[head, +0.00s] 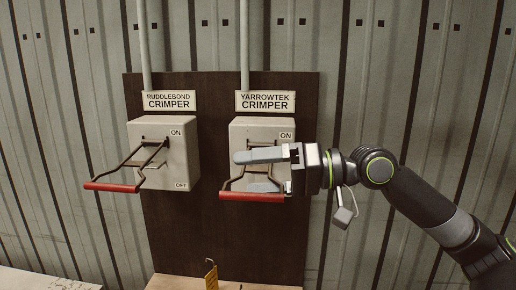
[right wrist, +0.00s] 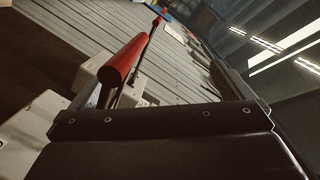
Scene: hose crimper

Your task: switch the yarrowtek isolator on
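The yarrowtek isolator is a pale grey box (head: 249,134) under the YARROWTEK CRIMPER sign (head: 266,101), with ON marked at its upper right. Its dark lever frame ends in a red bar (head: 252,197), low in front of the box; the bar also shows in the right wrist view (right wrist: 126,62). My right gripper (head: 262,171) is open in front of the box, fingers pointing left, one above the other. The gripper hides part of the lever and the box's lower right. My left gripper is out of view.
The ruddlebond isolator (head: 163,155) stands to the left, its red bar (head: 112,187) jutting out low. Both boxes are on a dark board (head: 222,240) against a corrugated wall (head: 60,120). A yellow item (head: 211,275) stands at the bottom.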

